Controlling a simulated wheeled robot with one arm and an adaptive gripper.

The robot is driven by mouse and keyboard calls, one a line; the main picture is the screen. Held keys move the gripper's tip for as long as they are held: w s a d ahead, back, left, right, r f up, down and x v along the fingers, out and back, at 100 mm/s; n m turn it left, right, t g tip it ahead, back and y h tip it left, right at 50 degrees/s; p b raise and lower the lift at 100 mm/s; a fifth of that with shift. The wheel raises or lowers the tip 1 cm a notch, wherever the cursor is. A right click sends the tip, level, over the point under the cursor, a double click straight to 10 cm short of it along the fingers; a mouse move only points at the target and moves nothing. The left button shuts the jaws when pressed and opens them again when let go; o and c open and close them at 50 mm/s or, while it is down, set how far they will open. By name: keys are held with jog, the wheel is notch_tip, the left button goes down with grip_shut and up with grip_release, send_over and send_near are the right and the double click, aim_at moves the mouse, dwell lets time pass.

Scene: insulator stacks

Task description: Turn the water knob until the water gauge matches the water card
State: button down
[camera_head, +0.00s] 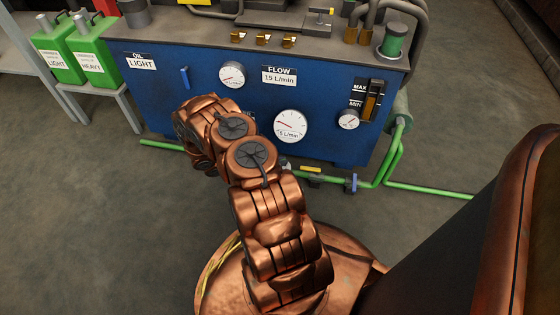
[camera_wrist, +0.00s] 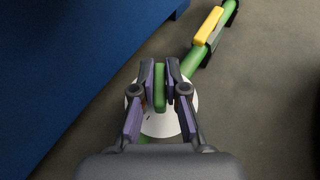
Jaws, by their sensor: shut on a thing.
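The wrist view shows my gripper (camera_wrist: 160,78) with its two fingers closed on both sides of an upright green knob (camera_wrist: 160,88). A white disc (camera_wrist: 188,122) shows behind the knob and fingers. In the head view my arm hides the gripper and this knob. The flow card (camera_head: 279,76) on the blue panel reads FLOW 15 L/min. The large white gauge (camera_head: 291,126) marked L/min is below it. Its red needle points left and slightly up; its exact reading is too small to tell. No label naming water is legible.
The blue machine (camera_head: 180,105) carries two smaller gauges, left (camera_head: 232,75) and right (camera_head: 348,120), and an oil card (camera_head: 139,61) reading LIGHT. Green canisters (camera_head: 95,55) stand left. Grey floor in front is open.

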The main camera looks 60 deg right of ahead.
jog(key=n+t+h+b, duration=0.1)
jog(key=n+t+h, duration=0.1)
jog(key=n+t, duration=0.1)
jog(key=shift+n+t+b, duration=0.3)
jog(key=shift+s+n+t+h+b, duration=0.1)
jog(key=shift+n+t+h+b, duration=0.25)
jog(key=shift+n+t, duration=1.1)
jog(key=n+t+p, duration=0.1)
jog(key=n+t, duration=0.1)
jog(key=t, duration=0.1)
jog(key=shift+n+t, duration=0.35)
jog(key=shift+s+n+t+y+p, duration=0.1)
jog(key=shift+n+t+y+p, duration=0.3)
jog(key=shift+n+t, duration=0.35)
jog(key=shift+f+n+t+y+b, duration=0.1)
jog(key=shift+n+t+y+b, duration=0.4)
jog(key=shift+n+t, duration=0.8)
jog(key=shift+w+t+y, duration=0.2)
jog(key=shift+t+y, duration=0.05)
jog(key=shift+y, duration=0.1)
jog(key=c, duration=1.2)
grip_release()
